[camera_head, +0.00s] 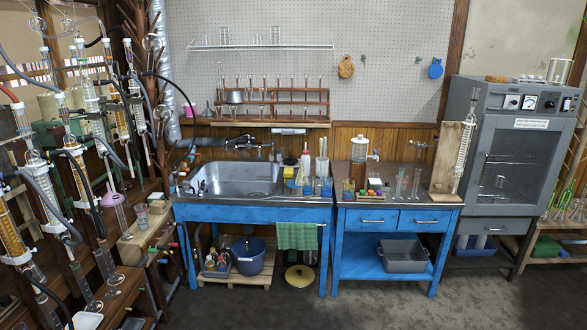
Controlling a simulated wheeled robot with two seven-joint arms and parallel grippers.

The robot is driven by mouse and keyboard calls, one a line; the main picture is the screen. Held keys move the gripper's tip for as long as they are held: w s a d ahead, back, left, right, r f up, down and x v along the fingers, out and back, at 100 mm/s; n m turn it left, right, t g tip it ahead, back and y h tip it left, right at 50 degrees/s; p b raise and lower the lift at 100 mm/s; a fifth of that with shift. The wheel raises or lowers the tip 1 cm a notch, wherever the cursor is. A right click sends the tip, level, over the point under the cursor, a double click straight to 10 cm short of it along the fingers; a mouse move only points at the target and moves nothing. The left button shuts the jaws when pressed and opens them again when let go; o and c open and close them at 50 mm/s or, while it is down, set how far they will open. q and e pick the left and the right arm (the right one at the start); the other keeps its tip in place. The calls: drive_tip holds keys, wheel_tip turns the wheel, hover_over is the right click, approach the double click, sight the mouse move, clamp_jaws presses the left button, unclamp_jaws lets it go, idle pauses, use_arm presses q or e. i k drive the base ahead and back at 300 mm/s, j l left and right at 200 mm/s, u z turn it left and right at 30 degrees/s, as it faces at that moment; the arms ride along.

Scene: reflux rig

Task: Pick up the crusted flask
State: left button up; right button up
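I cannot make out a flask with a visible crust. Small clear glass flasks hang at the lower left under the reflux rig, one flask (115,279) and another flask (93,303), too small to judge for crust. A small glass piece (500,182) shows behind the oven door. A small clear item (203,187) is at the left of the steel sink (240,180). Neither of my grippers is in view.
The blue sink bench (255,214) and blue drawer bench (398,218) stand along the back wall. A grey oven (517,140) with its door shut is at the right. Glass condensers (32,165) and hoses crowd the left. The floor (350,305) in front is clear.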

sight(301, 174)
drive_tip(key=i, duration=0.95)
drive_tip(key=i+j+z, duration=0.1)
drive_tip(key=i, duration=0.85)
